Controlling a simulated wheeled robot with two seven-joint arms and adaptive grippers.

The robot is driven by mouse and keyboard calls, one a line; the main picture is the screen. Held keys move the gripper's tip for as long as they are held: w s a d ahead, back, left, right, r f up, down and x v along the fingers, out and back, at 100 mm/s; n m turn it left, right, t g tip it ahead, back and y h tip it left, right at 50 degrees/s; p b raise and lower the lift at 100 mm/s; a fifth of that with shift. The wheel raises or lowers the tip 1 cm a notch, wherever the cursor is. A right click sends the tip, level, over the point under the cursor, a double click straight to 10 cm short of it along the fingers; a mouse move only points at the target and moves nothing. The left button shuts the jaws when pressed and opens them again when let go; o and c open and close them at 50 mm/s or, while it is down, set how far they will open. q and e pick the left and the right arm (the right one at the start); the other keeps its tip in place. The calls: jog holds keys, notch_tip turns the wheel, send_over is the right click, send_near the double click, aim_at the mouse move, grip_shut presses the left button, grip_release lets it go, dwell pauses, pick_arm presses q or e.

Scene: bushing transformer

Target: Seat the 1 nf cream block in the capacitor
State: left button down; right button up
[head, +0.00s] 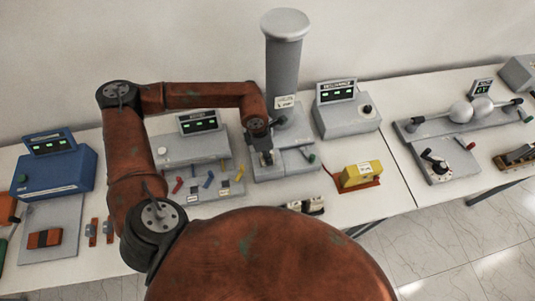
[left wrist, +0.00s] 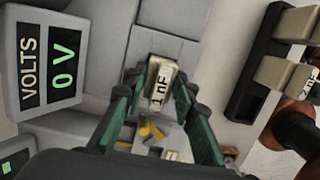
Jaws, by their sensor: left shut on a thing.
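The 1 nF cream block (left wrist: 161,80) is between the green fingers of my left gripper (left wrist: 164,92) in the left wrist view, its label facing the camera. The gripper is shut on it. In the head view my left gripper (head: 266,156) points down over the grey base (head: 287,162) in front of the tall grey column (head: 283,75). The block is mostly hidden there by the gripper. A grey stepped surface (left wrist: 165,45) lies beyond the block in the wrist view. I cannot tell whether the block touches it, nor make out the capacitor's slot. My right gripper is not in view.
A black rack (left wrist: 246,98) holds other cream blocks (left wrist: 280,74); a rack of blocks (head: 306,205) shows in the head view. A volts display (left wrist: 50,68) reads 0 V. A yellow block (head: 361,174) and a grey console (head: 346,114) stand to the right.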

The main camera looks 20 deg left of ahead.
pick_arm(q)
jog(key=shift+f+b, duration=0.3)
jog(key=shift+f, duration=0.1)
jog(key=c, duration=1.5)
grip_release()
jog(key=shift+r, duration=0.15)
jog(key=r, duration=0.4)
jog(key=a+r, duration=0.1)
jog(key=r, duration=0.2)
jog(key=s+r, duration=0.1)
jog(key=r, duration=0.3)
jog(key=shift+a+r, duration=0.25)
jog(key=shift+r, duration=0.1)
